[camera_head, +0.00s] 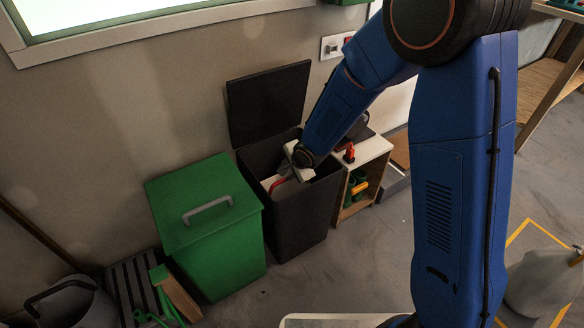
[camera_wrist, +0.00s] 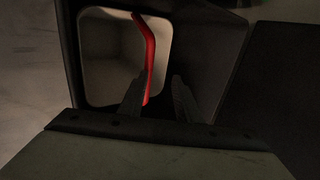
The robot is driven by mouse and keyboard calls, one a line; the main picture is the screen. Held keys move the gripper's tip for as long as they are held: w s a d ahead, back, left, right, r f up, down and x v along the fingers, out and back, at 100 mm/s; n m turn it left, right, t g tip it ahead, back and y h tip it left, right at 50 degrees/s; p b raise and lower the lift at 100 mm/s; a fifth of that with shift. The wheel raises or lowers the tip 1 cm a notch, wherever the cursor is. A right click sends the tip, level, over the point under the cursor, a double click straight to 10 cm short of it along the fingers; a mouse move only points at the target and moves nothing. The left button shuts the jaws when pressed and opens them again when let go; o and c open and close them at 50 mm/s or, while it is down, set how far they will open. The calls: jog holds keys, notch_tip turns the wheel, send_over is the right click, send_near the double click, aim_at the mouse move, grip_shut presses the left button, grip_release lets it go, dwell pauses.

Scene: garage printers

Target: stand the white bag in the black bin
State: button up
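The black bin (camera_head: 300,215) stands against the wall with its lid (camera_head: 268,100) raised. A white bag (camera_head: 268,182) with a red handle (camera_head: 279,181) shows inside its mouth, partly hidden by my arm. In the wrist view the bag (camera_wrist: 112,60) is a pale rounded shape within the dark bin walls (camera_wrist: 205,50), and the red handle (camera_wrist: 147,50) runs down to the left finger. My gripper (camera_wrist: 157,90) points down into the bin, with its two fingers apart and the handle close to the left one. The bag's base is hidden, so I cannot tell if it is upright.
A green lidded bin (camera_head: 205,225) stands close on the left of the black bin. A wooden shelf unit (camera_head: 372,150) with small red, green and yellow items stands close on its right. A grey watering can (camera_head: 70,300) is at the lower left.

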jog(key=shift+v, duration=2.75)
jog(key=d+r+n+t+h, duration=0.1)
jog(key=d+r+n+h, duration=0.1)
jog(key=d+r, duration=0.9)
jog(key=s+d+r+n+h, duration=0.1)
jog(key=s+d+r+n, duration=0.1)
jog(key=s+d+r, duration=0.35)
jog(key=s+d+r+n+h, duration=0.1)
jog(key=s+d+r+h, duration=0.1)
jog(key=s+d, duration=0.6)
jog(key=s+d+r+n+g, duration=0.1)
jog(key=s+d+r+n, duration=0.1)
jog(key=s, duration=0.7)
jog(key=s+d+r+n+y, duration=0.1)
jog(key=s+d+n, duration=0.3)
jog(key=s, duration=0.5)
jog(key=shift+r+g, duration=0.35)
jog(key=shift+g, duration=0.05)
